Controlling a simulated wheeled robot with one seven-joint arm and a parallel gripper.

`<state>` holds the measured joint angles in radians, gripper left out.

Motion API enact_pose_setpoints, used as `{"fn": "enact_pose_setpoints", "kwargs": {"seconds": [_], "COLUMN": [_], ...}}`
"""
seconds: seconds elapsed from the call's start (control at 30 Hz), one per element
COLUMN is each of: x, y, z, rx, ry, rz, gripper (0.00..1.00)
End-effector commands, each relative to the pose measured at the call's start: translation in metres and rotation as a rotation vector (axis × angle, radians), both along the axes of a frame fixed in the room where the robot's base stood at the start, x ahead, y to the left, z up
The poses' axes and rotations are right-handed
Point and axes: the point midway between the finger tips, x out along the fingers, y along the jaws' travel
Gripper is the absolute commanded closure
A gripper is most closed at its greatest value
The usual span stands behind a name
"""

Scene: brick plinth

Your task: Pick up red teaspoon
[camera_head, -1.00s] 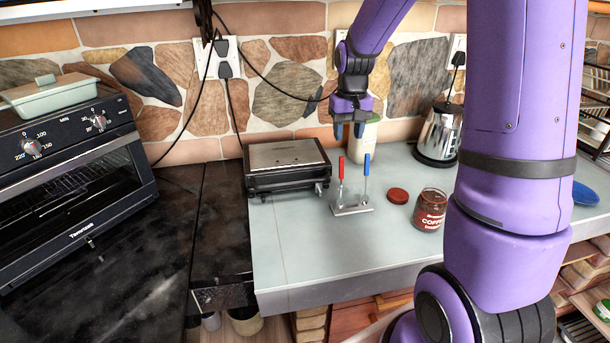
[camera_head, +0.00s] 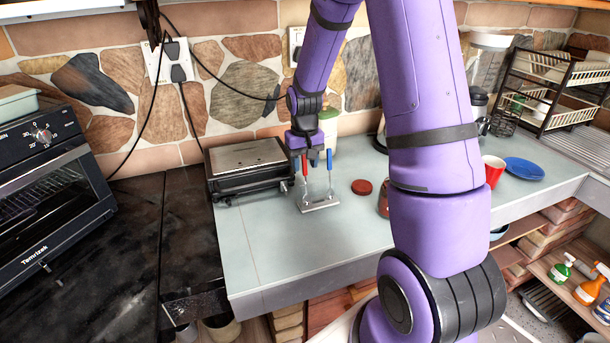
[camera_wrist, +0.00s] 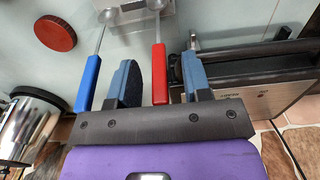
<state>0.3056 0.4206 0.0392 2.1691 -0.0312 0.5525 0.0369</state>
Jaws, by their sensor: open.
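The red teaspoon (camera_head: 304,168) stands upright, handle up, in a small rack (camera_head: 321,205) on the counter. A blue-handled teaspoon (camera_head: 329,160) stands to its right in the same rack. My gripper (camera_head: 305,152) is at the top of the handles, pointing down. In the wrist view my gripper (camera_wrist: 160,82) is open, and the red handle (camera_wrist: 159,75) lies between its two fingers, with a gap on each side. The blue handle (camera_wrist: 88,84) lies outside the left finger, close to it. The rack shows partly at the top of the wrist view.
A grill (camera_head: 248,168) stands close to the left of the rack. A dark red lid (camera_head: 362,187) lies to the right, with a jar (camera_head: 383,203) partly behind my arm. A pale container (camera_head: 328,128) stands behind. The counter front (camera_head: 290,250) is clear.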

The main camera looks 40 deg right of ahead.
Motion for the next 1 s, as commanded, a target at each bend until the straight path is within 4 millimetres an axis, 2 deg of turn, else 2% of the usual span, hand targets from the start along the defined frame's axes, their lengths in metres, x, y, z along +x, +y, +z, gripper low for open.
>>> {"fn": "enact_pose_setpoints", "kwargs": {"seconds": [0.1,0.33,0.5,0.53,0.83,1.0], "x": [0.000,0.000,0.000,0.000,0.000,0.001], "y": [0.000,0.000,0.000,0.000,0.000,0.000], "z": [-0.007,-0.007,-0.007,-0.007,-0.006,0.010], "rx": [0.000,0.000,0.000,0.000,0.000,-0.001], "ry": [0.001,0.000,0.000,0.000,-0.001,-0.004], "rz": [0.000,0.000,0.000,0.000,0.000,0.000], "gripper": [0.55,0.58,0.97,1.00,1.00,1.00]}}
